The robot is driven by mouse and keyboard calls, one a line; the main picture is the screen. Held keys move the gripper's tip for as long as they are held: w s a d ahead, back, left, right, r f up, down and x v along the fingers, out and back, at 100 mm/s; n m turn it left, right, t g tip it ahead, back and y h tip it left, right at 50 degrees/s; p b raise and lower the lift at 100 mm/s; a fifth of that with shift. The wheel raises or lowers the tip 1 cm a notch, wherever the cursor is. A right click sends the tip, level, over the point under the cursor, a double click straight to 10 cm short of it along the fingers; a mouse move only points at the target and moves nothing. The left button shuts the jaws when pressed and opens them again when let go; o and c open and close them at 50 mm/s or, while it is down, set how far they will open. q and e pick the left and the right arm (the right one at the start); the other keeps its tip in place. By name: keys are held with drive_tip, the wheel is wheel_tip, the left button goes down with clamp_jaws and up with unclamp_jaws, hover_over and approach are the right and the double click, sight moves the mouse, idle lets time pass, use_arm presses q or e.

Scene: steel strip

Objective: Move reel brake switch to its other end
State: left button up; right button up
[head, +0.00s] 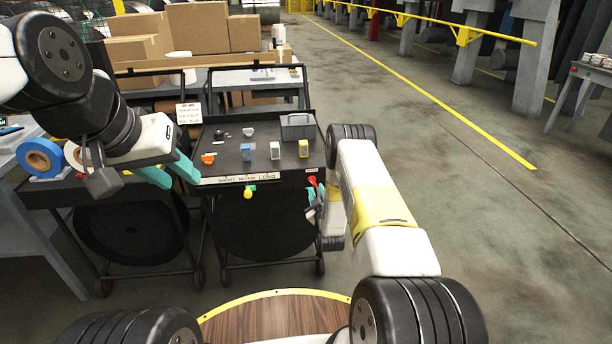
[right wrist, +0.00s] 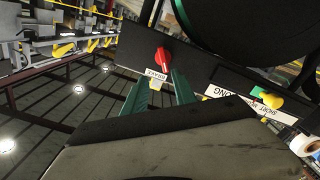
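The reel brake switch is a red knob (head: 312,181) on the front panel of the black cart, near its right end. In the right wrist view the red knob (right wrist: 163,56) sits above a white label that seems to read "BRAKE". My right gripper (right wrist: 161,82) is open, its two teal fingers apart and pointing at the knob and label, with nothing between them. In the head view the right gripper (head: 317,200) is partly hidden by my arm, just below the knob. My left gripper (head: 171,172) is open and empty left of the cart top.
A yellow knob (head: 248,192) on a green base sits on the same panel, by a "SHORT MEDIUM LONG" label (head: 240,179). Small coloured boxes and a grey box (head: 297,126) stand on the cart top. A dark reel (head: 262,225) hangs below. Floor at right is clear.

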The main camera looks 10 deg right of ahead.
sight(313, 184)
drive_tip(key=w, duration=0.2)
drive_tip(key=w+f, duration=0.1)
drive_tip(key=w, duration=0.3)
drive_tip(key=shift+w+a+f, duration=0.1)
drive_tip(key=shift+w+f, duration=0.2)
drive_tip(key=shift+w, duration=0.05)
clamp_jaws()
